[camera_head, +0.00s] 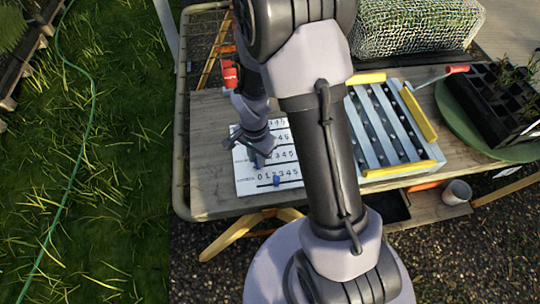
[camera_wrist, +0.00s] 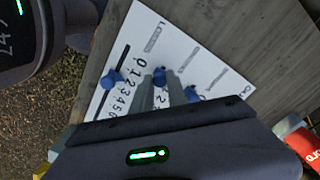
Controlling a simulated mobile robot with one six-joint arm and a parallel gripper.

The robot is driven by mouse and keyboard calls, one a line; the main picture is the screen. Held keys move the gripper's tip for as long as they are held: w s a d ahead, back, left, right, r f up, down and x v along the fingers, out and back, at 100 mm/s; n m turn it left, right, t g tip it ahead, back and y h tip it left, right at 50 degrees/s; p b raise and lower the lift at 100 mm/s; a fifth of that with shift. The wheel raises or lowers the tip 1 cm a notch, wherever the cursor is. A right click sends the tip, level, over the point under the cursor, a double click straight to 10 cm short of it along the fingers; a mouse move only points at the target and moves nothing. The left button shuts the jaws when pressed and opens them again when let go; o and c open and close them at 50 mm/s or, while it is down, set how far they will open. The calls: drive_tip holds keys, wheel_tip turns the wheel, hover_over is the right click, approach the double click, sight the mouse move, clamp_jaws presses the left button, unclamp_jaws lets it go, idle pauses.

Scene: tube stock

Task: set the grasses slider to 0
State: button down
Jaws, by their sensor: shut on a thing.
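A white panel (camera_head: 244,184) with rows of digits and blue slider knobs lies on the wooden bench; it also shows in the wrist view (camera_wrist: 160,20). The row labels are too small to read, so I cannot tell which is grasses. My gripper (camera_head: 262,156) is over the left part of the middle row. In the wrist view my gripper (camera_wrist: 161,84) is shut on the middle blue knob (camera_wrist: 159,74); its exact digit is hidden. The lowest row's knob (camera_head: 277,181), also in the wrist view (camera_wrist: 112,77), stands near 2. A third knob (camera_wrist: 190,94) is right of the fingers.
A crate with blue slats and yellow edges (camera_head: 385,125) stands right of the panel, behind my arm. A black seedling tray (camera_head: 500,100) is at the far right. A red object (camera_head: 229,75) is near the bench's back left. The bench's left part (camera_head: 210,150) is clear.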

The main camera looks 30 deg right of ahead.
drive_tip(key=shift+w, duration=0.1)
drive_tip(key=c, duration=1.3)
unclamp_jaws()
drive_tip(key=shift+a, duration=0.2)
drive_tip(key=shift+d, duration=0.1)
wheel_tip(320, 180, up, 18)
drive_tip(key=p, duration=0.7)
drive_tip(key=shift+f, duration=0.25)
wheel_tip(320, 180, up, 10)
drive_tip(key=n+t, duration=0.3)
hover_over(256, 161)
drive_tip(key=s+a, duration=0.2)
drive_tip(key=s, duration=0.2)
drive_tip(key=s+a+r+n+t+y, duration=0.1)
drive_tip(key=s+a+r+n, duration=0.1)
drive_tip(key=s, duration=0.3)
drive_tip(key=s+a+r+n+t+y+b, duration=0.1)
drive_tip(key=s+r+n, duration=0.1)
drive_tip(key=s+r, duration=0.3)
drive_tip(key=shift+s+a+r+n+t, duration=0.15)
drive_tip(key=shift+s+a+n+t, duration=0.1)
drive_tip(key=shift+a+n+t, duration=0.15)
